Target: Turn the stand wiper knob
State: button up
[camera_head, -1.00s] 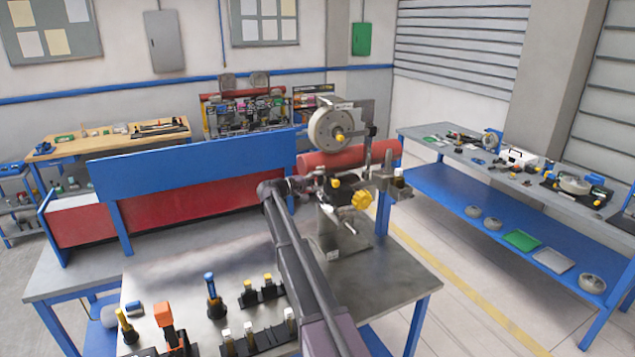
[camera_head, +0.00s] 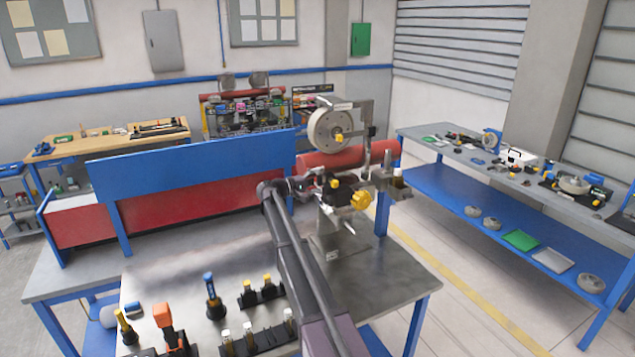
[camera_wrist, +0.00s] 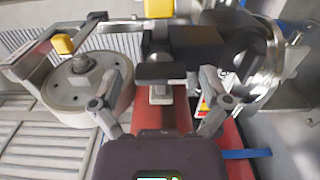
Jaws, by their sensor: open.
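The metal stand (camera_head: 328,235) stands on the workbench and carries a pale reel (camera_head: 326,131) with a yellow knob (camera_head: 339,138) at its hub. Lower on the stand are a large yellow lobed knob (camera_head: 361,200) and a small yellow knob (camera_head: 334,183). I cannot tell which one is the wiper knob. My gripper (camera_head: 318,188) is at the stand, close to the small knob and partly hidden among the parts. In the wrist view my gripper (camera_wrist: 158,95) is open, its fingers spread around a dark block and grey post (camera_wrist: 160,92). A yellow knob (camera_wrist: 159,8) shows beyond them.
A blue panel (camera_head: 190,165) borders the bench at the left. Bottles and tools in black holders (camera_head: 262,294) occupy the front of the bench (camera_head: 400,285). Its right front corner is clear.

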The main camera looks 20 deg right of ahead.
jog(key=a, duration=1.2)
jog(key=shift+s, duration=0.25)
dwell(0.4)
jog(key=s+a+f+y+b, duration=0.2)
jog(key=s+f+y+b, duration=0.5)
jog(key=s+f, duration=1.2)
jog(key=s+a+f+y+b, duration=0.1)
jog(key=s+a+f+y, duration=0.2)
jog(key=s, duration=0.4)
jog(key=s+a+f+y+b, duration=0.2)
jog(key=s+a+f+y, duration=0.2)
jog(key=s, duration=0.3)
jog(key=s+a+f+y+b, duration=0.2)
jog(key=s+a+f+y, duration=0.2)
jog(key=s+a, duration=0.2)
jog(key=shift+s+f+m+g, duration=0.3)
jog(key=shift+s+m, duration=0.1)
jog(key=shift+s, duration=0.65)
